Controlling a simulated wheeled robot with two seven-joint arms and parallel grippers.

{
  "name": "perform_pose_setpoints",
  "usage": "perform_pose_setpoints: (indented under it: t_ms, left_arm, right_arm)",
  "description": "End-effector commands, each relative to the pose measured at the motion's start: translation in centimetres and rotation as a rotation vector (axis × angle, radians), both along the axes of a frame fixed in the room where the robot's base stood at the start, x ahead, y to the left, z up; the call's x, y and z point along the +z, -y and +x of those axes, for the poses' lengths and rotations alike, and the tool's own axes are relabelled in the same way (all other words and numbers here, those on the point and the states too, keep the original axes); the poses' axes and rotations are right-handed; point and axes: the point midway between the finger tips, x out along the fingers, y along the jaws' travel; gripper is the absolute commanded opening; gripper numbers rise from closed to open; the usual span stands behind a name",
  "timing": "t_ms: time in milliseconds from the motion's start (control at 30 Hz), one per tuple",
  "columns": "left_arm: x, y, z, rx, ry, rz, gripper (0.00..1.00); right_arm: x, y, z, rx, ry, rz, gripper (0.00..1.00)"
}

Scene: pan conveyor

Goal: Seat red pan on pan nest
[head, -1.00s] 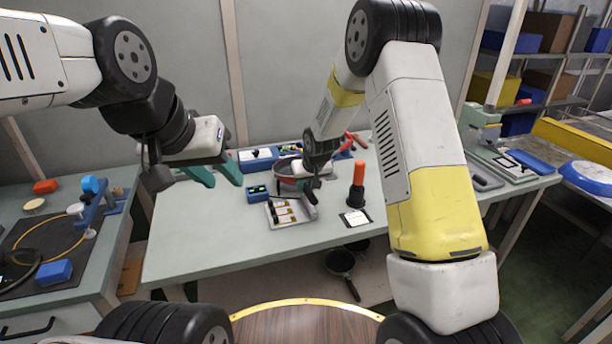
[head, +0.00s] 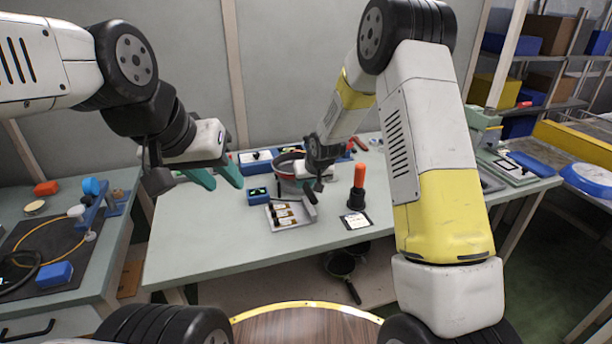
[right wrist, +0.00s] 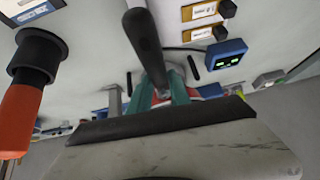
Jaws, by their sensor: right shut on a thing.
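The red pan (head: 288,158) is in the middle of the bench in the head view, its red rim partly hidden behind my right gripper. A grey round body shows under the rim; I cannot tell whether it is the pan nest, or whether the pan rests on it. My right gripper (head: 316,186) is at the pan's right front side. In the right wrist view its teal fingers (right wrist: 168,92) are shut on a dark handle (right wrist: 145,45), which looks like the pan's. My left gripper (head: 215,177) is open and empty, left of the pan above the bench.
A white board with gold labels (head: 280,224) lies in front of the pan, beside a small blue box (head: 258,195). An orange-handled tool (head: 358,178) stands upright to the right, behind a card (head: 355,220). Blue bins (head: 255,162) sit behind. The bench's left front is clear.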

Motion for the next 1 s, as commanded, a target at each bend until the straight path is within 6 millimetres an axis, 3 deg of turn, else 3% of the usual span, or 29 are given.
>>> perform_pose_setpoints:
  t_ms: [1000]
  left_arm:
    - [0.0, 0.0, 0.0, 0.000, 0.000, 0.000, 0.36]
  right_arm:
    - [-1.3, 0.1, 0.0, 0.000, 0.025, 0.053, 0.00]
